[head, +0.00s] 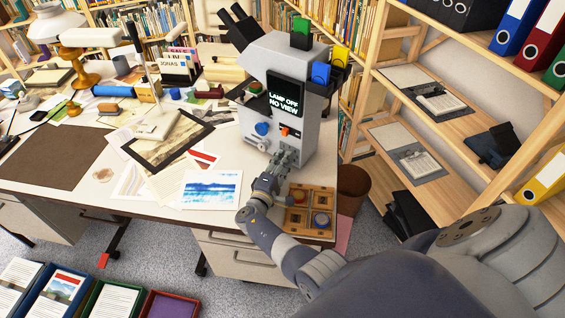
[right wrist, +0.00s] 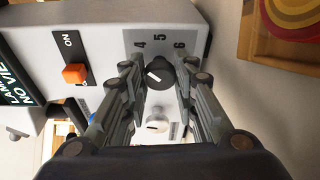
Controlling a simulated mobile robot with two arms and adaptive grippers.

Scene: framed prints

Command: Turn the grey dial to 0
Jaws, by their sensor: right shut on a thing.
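The grey dial (right wrist: 160,72) sits on the side of the pale grey machine (head: 300,110), on a darker plate (right wrist: 190,42) marked 4, 5 and 6. Its other numbers are hidden by my fingers. A short white mark shows on the dial's left part in the right wrist view. My right gripper (right wrist: 158,82) has its fingers on both sides of the dial and is shut on it. In the head view my right gripper (head: 284,160) reaches the machine's lower front and covers the dial. The screen (head: 286,101) reads "LAMP OFF NO VIEW". My left gripper is not in view.
The machine also bears an orange switch (right wrist: 74,74) marked ON, a blue knob (head: 262,129) and a white knob (right wrist: 157,124). A wooden tray (head: 297,222) with discs lies beside my right wrist. Prints and papers cover the desk to the left; shelves (head: 430,95) stand right.

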